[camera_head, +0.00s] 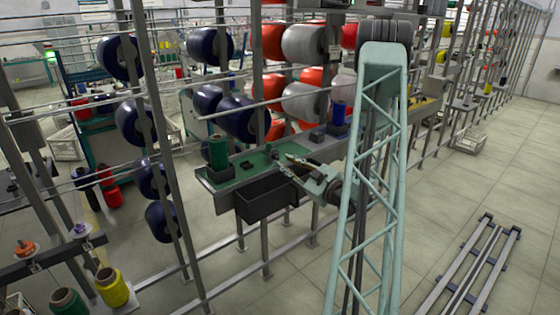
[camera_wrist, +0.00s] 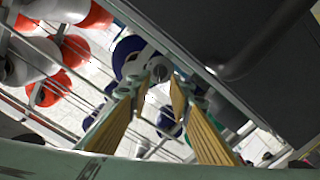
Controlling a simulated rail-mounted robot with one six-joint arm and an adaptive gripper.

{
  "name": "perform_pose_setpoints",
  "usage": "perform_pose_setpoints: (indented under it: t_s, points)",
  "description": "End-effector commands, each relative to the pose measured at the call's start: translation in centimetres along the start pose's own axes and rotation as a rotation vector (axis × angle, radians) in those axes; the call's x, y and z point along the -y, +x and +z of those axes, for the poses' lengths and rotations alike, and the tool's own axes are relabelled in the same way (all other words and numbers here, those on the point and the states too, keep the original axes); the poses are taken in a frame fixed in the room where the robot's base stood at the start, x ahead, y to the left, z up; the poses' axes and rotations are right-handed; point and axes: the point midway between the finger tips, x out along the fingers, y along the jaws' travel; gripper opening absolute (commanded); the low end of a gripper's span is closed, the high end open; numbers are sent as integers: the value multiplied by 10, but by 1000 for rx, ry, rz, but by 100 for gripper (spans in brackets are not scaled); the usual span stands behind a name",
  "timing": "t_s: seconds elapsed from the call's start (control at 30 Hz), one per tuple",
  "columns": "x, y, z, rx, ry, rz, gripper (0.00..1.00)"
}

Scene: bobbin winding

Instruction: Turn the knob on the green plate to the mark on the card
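The green plate (camera_head: 258,161) lies on a narrow bench in the middle of the head view, under the racks of large spools. A small dark fitting (camera_head: 247,165) sits on it; I cannot tell whether this is the knob. I cannot make out the card or its mark in either view. My gripper (camera_head: 287,164) is over the right part of the plate, partly covering it. In the wrist view my gripper (camera_wrist: 160,84) has its two yellow-padded fingers apart, with nothing between them. Neither knob nor plate can be clearly picked out in the wrist view.
A green bobbin (camera_head: 217,152) stands at the plate's left end. A dark open bin (camera_head: 268,197) hangs at the bench front. A blue bobbin (camera_head: 340,113) stands further back. Rack posts and rails surround the bench.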

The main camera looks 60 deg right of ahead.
Motion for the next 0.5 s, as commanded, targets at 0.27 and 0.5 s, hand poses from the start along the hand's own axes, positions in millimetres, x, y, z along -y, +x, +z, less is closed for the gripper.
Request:
perform_pose_setpoints:
  t_s: [0.27, 0.5]
  points:
    - [1, 30, 0, 0, -1, -1, 19]
    - [0, 44, 0, -1, 0, 0, 19]
